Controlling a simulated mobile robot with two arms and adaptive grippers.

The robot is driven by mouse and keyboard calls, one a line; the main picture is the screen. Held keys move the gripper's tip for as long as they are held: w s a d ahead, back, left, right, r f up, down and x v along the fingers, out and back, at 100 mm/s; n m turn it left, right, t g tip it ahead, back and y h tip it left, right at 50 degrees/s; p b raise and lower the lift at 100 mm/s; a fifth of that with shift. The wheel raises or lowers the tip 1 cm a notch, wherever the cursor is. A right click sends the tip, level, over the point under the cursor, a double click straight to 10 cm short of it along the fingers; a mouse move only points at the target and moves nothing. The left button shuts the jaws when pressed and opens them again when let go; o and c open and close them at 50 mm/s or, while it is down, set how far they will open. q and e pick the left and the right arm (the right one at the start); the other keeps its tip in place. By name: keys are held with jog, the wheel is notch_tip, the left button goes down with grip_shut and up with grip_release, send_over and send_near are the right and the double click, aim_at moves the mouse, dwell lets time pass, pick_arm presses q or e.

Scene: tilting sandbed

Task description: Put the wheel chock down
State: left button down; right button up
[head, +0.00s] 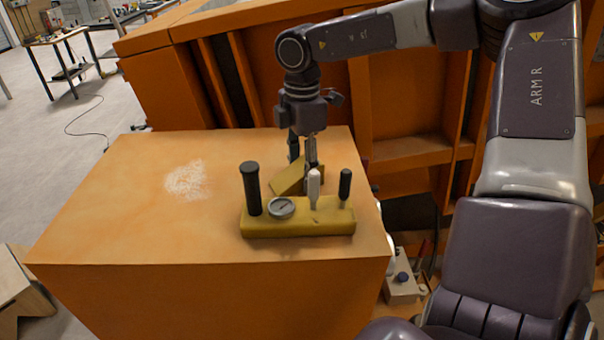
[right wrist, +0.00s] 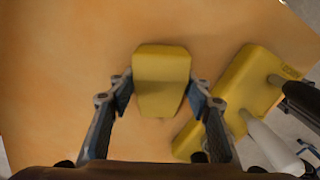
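The wheel chock (head: 290,178) is a small yellow wedge. In the head view it shows tilted, low over the orange box top and just behind a yellow control block (head: 298,218), which hides part of it. In the right wrist view the chock (right wrist: 160,78) sits between the two fingers of my right gripper (right wrist: 160,88), one close against each side. My right gripper (head: 304,160) points down and is shut on the chock. Whether the chock's underside touches the box top is hard to tell. My left gripper is not in view.
The orange box (head: 110,215) has a pale scuffed patch (head: 187,181) on its top; its left half is clear. The control block carries a black handle (head: 251,188), a gauge (head: 281,208) and two more levers. Orange ribbed panels stand behind the box.

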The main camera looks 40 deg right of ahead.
jog(key=c, duration=1.1)
jog(key=shift+r, duration=0.1)
